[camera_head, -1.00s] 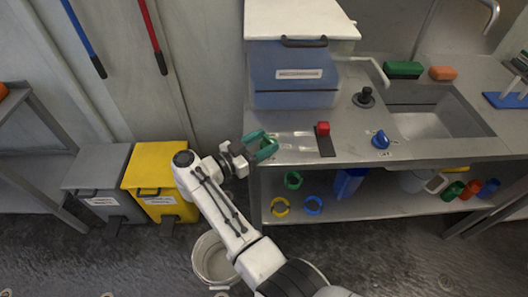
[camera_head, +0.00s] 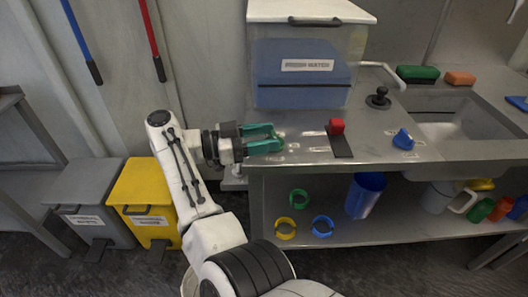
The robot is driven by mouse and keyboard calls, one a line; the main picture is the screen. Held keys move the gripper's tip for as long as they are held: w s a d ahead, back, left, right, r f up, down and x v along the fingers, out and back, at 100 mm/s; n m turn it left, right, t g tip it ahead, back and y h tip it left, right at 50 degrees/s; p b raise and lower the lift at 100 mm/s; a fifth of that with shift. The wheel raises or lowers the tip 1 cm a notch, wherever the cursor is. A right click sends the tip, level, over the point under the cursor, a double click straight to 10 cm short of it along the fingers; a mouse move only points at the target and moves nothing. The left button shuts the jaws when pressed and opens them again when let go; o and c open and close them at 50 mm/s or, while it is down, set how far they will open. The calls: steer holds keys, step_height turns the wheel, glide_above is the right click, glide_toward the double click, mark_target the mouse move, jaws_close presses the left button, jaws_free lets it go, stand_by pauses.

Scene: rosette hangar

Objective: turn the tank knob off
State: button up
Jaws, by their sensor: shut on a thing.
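The tank (camera_head: 302,88) is a clear box with blue contents, a pale lid and a label, at the back left of the metal counter. A blue knob (camera_head: 403,140), a red knob-like piece (camera_head: 337,127) on a dark plate and a black knob (camera_head: 379,97) sit on the counter; which one belongs to the tank is not clear. My gripper (camera_head: 272,140), with green fingers, is at the counter's left front, in front of the tank and left of the red piece, apart from all three. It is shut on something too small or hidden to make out.
A white spout (camera_head: 382,69) sticks out right of the tank. A sink (camera_head: 455,125) lies to the right, with green (camera_head: 417,73) and orange (camera_head: 460,78) blocks behind it. The lower shelf (camera_head: 350,236) holds rings and a blue container. Yellow (camera_head: 146,187) and grey (camera_head: 88,198) bins stand left.

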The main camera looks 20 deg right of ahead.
steer(key=shift+w+f+m+g+b, duration=0.1)
steer(key=shift+f+m+g+b, duration=0.35)
steer(key=shift+b, duration=1.35)
steer(key=shift+w+f+m+g+b, duration=0.2)
steer(key=shift+g+b, duration=0.45)
steer(key=shift+b, duration=1.15)
steer(key=shift+s+d+r+m+g+y+b, duration=0.1)
steer(key=shift+r+m+g+y+b, duration=0.45)
steer(key=shift+b, duration=1.55)
steer(key=o, duration=1)
steer(key=shift+o, duration=0.2)
steer(key=shift+r, duration=0.1)
